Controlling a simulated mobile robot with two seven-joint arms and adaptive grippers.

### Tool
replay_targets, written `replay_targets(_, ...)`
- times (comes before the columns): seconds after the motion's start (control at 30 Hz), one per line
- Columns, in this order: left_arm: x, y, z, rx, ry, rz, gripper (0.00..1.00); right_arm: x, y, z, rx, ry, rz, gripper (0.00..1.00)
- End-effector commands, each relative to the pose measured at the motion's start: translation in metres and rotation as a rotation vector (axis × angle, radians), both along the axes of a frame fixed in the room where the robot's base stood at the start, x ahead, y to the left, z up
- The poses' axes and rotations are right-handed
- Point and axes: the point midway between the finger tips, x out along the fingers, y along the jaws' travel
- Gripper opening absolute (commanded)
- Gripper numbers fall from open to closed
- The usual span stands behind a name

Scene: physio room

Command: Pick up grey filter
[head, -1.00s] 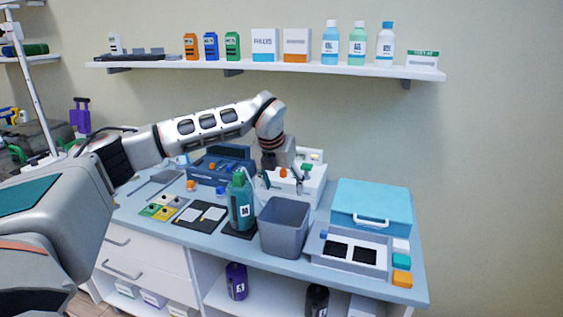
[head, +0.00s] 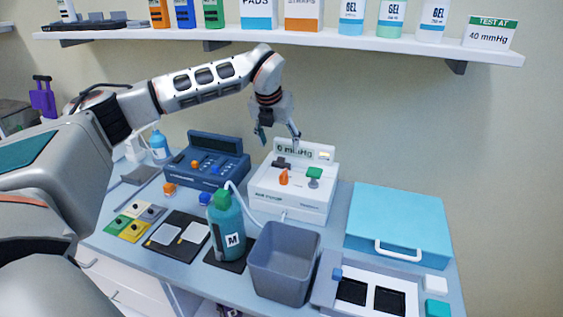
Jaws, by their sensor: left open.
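A small grey tile with a dark knob (head: 152,214), which looks like the grey filter, lies on the left part of the bench. It sits in a cluster with a green tile (head: 117,224) and a yellow tile (head: 133,232). My left gripper (head: 279,139) is open and empty, with its fingers pointing down. It appears above the white device with the mmHg display (head: 290,190), well right of the tiles and apart from them. My right gripper is out of view.
A green bottle (head: 227,230) and an open grey bin (head: 285,262) stand at the front middle. A blue console (head: 207,161) is behind the tiles. A turquoise case (head: 400,225) is at right. A loaded wall shelf (head: 280,38) hangs above the arm.

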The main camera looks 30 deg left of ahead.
Motion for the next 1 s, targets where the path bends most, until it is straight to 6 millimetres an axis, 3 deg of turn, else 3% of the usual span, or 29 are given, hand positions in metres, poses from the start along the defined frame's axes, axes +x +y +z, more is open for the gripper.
replay_targets(0.37, 0.010, 0.003, -0.028, 0.001, 0.001, 0.000, 0.62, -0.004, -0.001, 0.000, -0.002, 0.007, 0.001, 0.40)
replay_targets(0.7, 0.021, 0.008, -0.070, 0.001, 0.002, 0.002, 0.62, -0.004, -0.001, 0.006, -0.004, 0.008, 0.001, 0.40)
replay_targets(1.0, 0.023, 0.008, -0.075, 0.001, 0.000, 0.001, 0.62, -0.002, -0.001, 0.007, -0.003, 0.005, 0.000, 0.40)
